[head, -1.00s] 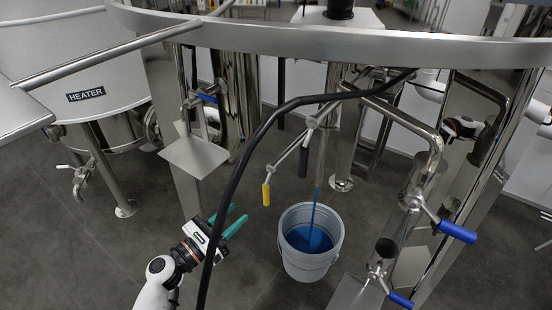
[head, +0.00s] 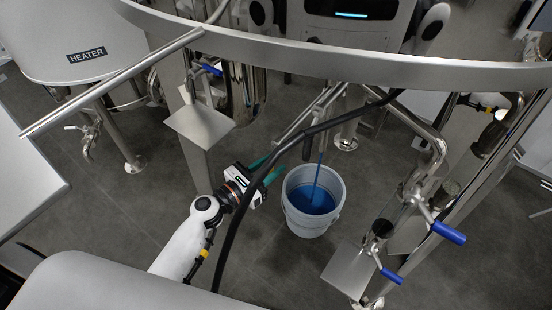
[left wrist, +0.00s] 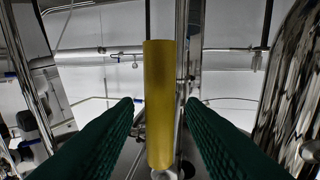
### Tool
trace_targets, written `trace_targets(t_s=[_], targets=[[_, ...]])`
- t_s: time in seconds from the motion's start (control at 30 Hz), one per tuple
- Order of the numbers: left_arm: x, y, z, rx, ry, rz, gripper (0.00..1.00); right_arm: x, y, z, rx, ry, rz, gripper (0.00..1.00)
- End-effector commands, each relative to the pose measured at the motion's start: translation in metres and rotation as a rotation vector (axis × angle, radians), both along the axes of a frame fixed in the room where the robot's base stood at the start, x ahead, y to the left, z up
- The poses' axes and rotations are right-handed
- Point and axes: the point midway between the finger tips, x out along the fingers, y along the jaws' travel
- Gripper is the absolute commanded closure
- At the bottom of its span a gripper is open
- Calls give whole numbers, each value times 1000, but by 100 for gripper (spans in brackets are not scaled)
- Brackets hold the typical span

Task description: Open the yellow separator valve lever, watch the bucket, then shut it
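The yellow lever handle (left wrist: 158,105) stands upright in the left wrist view, between the two green fingers of my left gripper (left wrist: 160,103). The fingers are apart, with gaps on both sides of the handle. In the head view my left gripper (head: 274,165) is left of the bucket, and I cannot make out the yellow handle there. The grey bucket (head: 311,224) stands upright on the floor. A blue stream (head: 319,170) falls into it, and blue liquid (head: 313,199) lies inside. My right gripper is not in view.
A black hose (head: 240,205) crosses the head view beside my left gripper. A steel ring (head: 300,62) spans the top. Blue-handled valves (head: 449,232) are at the right. Grey floor (head: 80,230) shows at the left.

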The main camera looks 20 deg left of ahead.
Motion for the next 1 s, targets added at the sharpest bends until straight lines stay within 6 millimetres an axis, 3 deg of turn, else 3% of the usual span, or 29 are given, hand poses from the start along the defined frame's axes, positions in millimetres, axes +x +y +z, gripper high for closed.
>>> trace_targets(t_s=[0.2,0.5,0.73,1.0], targets=[[17,-10,0,1,-1,0,63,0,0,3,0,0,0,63],[19,-11,0,1,0,0,63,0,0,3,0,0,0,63],[18,-11,0,1,-1,0,99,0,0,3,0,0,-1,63],[19,-11,0,3,-1,0,100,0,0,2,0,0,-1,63]])
